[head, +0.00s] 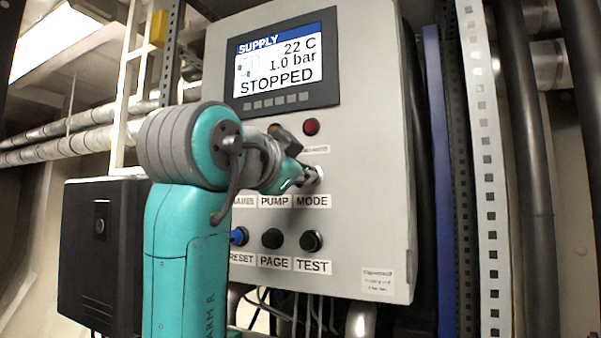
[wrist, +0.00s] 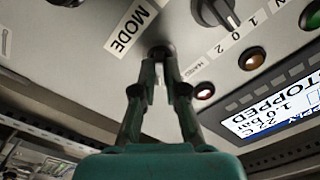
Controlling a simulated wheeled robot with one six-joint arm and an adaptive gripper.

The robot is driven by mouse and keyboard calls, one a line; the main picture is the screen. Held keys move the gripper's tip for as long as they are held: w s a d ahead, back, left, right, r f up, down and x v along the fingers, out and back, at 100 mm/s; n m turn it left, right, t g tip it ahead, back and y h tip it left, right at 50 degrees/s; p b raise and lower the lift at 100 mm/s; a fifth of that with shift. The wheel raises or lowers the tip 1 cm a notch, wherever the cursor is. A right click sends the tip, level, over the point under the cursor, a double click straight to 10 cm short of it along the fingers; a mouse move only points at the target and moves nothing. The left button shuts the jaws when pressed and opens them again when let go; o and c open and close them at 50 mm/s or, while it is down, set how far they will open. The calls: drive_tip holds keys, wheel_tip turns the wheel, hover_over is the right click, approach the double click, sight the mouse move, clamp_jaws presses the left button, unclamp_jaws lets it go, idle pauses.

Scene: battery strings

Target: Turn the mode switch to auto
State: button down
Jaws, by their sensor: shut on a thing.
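The mode switch (wrist: 161,51) is a dark knob on the grey panel, beside the MODE label (wrist: 132,25) in the wrist view. My gripper (wrist: 162,72) is shut on it, with a fingertip on each side. The fingers cover most of the knob, so its pointer direction cannot be told. In the head view my gripper (head: 309,177) reaches the panel just above the MODE label (head: 312,201). My arm hides part of the panel there. A small position label (wrist: 194,69) by the switch is too blurred to read fully.
The pump switch (wrist: 214,12) is close beside my gripper. Two lamps (wrist: 204,91) (wrist: 251,59) are near my fingers. The screen (head: 285,62) reads SUPPLY, 22 C, 1.0 bar, STOPPED. Below are the blue RESET button (head: 239,236) and black PAGE (head: 272,238) and TEST (head: 311,241) buttons.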

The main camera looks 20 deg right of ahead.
drive_tip(key=c, duration=1.2)
unclamp_jaws()
drive_tip(key=v, duration=1.2)
